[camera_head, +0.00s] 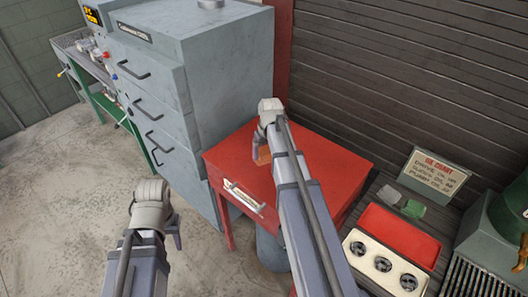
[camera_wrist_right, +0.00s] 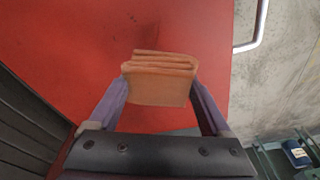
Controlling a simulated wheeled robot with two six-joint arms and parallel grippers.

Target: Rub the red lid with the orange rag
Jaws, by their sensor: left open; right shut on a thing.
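The red lid (camera_head: 225,159) is the flat top of a red cabinet in the middle of the head view. It fills much of the right wrist view (camera_wrist_right: 85,35). The orange rag (camera_wrist_right: 160,82) is folded and held between the fingers of my right gripper (camera_wrist_right: 158,95). In the head view the rag (camera_head: 262,155) shows only in part beside my right gripper (camera_head: 263,145), over the lid. I cannot tell whether the rag touches the lid. My left gripper (camera_head: 175,232) is open and empty, low at the left, over the floor.
A grey drawer cabinet (camera_head: 190,80) stands behind the red lid at the left. A white handle (camera_head: 243,197) is on the front of the red cabinet. At the right are a red tray (camera_head: 400,235), a white panel (camera_head: 365,262) and an oil chart sign (camera_head: 435,175). Concrete floor (camera_head: 60,190) is clear at left.

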